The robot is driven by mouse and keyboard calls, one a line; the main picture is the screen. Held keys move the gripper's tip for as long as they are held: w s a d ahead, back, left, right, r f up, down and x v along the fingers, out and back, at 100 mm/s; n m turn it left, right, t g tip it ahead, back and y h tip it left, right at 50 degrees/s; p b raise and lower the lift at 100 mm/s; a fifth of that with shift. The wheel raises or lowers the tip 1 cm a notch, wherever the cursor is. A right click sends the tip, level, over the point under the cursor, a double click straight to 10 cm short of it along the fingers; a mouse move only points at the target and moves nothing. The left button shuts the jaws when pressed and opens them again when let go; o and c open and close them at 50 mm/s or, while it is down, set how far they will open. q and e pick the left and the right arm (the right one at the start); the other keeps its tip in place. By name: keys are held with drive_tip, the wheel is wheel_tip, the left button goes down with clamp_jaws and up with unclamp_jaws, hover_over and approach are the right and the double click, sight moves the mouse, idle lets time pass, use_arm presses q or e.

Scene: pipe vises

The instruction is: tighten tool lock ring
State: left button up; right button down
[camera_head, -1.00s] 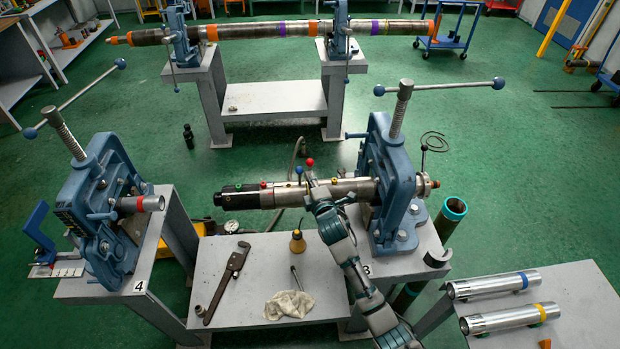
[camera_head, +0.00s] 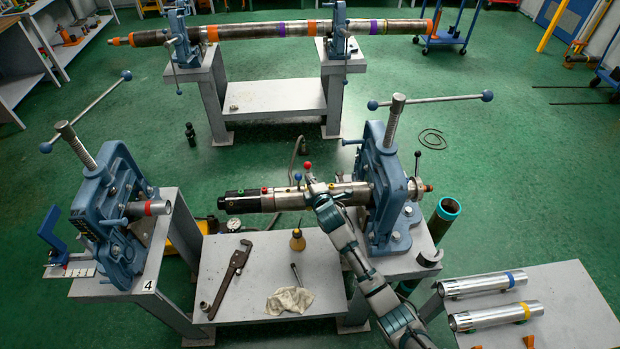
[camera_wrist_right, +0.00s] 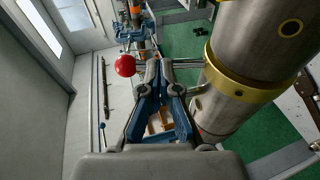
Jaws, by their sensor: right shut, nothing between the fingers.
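The tool (camera_head: 264,203) is a long metal cylinder with a black left end, lying level in the right-hand vise (camera_head: 386,190). A brass-coloured ring (camera_wrist_right: 238,86) goes around it in the right wrist view; I take this as the lock ring. My right gripper (camera_head: 317,191) is at the tool, left of the vise. In the wrist view its fingers (camera_wrist_right: 165,72) are shut and empty, beside the ring and a thin metal rod. A red ball knob (camera_wrist_right: 125,66) is left of the fingertips. Any contact is unclear. My left gripper is out of view.
The left vise (camera_head: 108,215) stands on its own stand, with a gap between the vises. A pipe wrench (camera_head: 232,275), a small bottle (camera_head: 297,240) and a rag (camera_head: 289,301) lie on the low shelf. Metal tubes (camera_head: 490,316) lie on the right table.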

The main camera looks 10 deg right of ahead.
drive_tip(key=p, duration=0.1)
drive_tip(key=w+g+p, duration=0.1)
drive_tip(key=p, duration=0.1)
drive_tip(key=shift+w+d+r, duration=0.3)
drive_tip(key=shift+d, duration=0.05)
drive_tip(key=shift+w+f+p, duration=0.2)
drive_tip(key=shift+w+p, duration=0.05)
drive_tip(key=shift+p, duration=0.15)
drive_tip(key=shift+w+a+f, duration=0.2)
drive_tip(key=shift+w+a, duration=0.05)
drive_tip(key=shift+w, duration=0.15)
drive_tip(key=shift+a+r, duration=0.1)
drive_tip(key=shift+r, duration=0.1)
drive_tip(key=shift+w+d, duration=0.1)
drive_tip(key=shift+d, duration=0.15)
drive_tip(key=shift+a+r, duration=0.1)
